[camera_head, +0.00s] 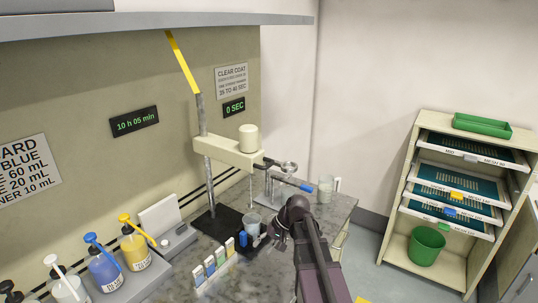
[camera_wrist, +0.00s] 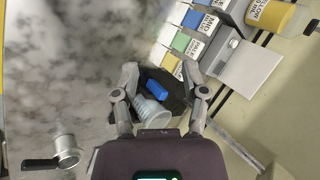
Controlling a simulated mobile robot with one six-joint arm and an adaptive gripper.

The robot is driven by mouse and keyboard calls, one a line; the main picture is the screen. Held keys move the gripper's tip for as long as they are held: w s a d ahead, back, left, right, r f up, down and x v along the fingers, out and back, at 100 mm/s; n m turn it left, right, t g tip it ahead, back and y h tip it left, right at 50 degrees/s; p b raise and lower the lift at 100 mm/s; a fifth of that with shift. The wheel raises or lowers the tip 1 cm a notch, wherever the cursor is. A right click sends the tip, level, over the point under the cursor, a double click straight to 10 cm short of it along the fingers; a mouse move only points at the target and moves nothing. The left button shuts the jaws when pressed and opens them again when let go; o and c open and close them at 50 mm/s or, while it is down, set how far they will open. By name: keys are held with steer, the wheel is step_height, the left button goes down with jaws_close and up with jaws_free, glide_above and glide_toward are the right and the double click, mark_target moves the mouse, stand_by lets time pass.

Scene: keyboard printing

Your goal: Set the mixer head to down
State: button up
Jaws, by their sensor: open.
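The mixer stands on the bench as a grey pole (camera_head: 207,165) on a flat black base (camera_head: 218,223). Its cream head (camera_head: 235,153) sits partway up the pole, with a thin shaft hanging toward a translucent cup (camera_head: 253,221). My gripper (camera_head: 268,238) is low over the bench, in front of and below the head. In the wrist view my gripper (camera_wrist: 159,76) is open with its fingers apart. A blue piece (camera_wrist: 158,91), the cup (camera_wrist: 151,112) and a dark base (camera_wrist: 178,100) show between and beyond the fingers, partly hidden by my gripper.
Blue and yellow pump bottles (camera_head: 135,250) are farther left. A clamp with a blue handle (camera_head: 307,187) is behind my arm. A shelf (camera_head: 150,24) hangs above; a drying rack (camera_head: 397,190) stands right.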

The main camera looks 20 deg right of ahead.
steer(key=w+d+r+m+t+y+p, duration=0.1)
steer(key=w+d+r+y+p, duration=0.1)
steer(key=w+d+r+p, duration=0.3)
steer(key=w+d+r+m+t+y+p, duration=0.1)
steer(key=w+d+r+t+y, duration=0.1)
steer(key=d+r, duration=0.35)
steer(key=m+t+y+p, duration=0.2)
steer(key=t+y+p, duration=0.1)
steer(key=p, duration=0.1)
glide_toward(271, 165)
steer(key=v, duration=0.3)
steer(key=shift+r, duration=0.1)
steer(key=shift+a, duration=0.15)
steer(key=b+x, duration=0.3)
steer(key=x, duration=1)
steer(key=shift+w+a+f, duration=0.15)
steer(key=shift+w+f, duration=0.05)
steer(key=shift+w, duration=0.1)
jaws_close()
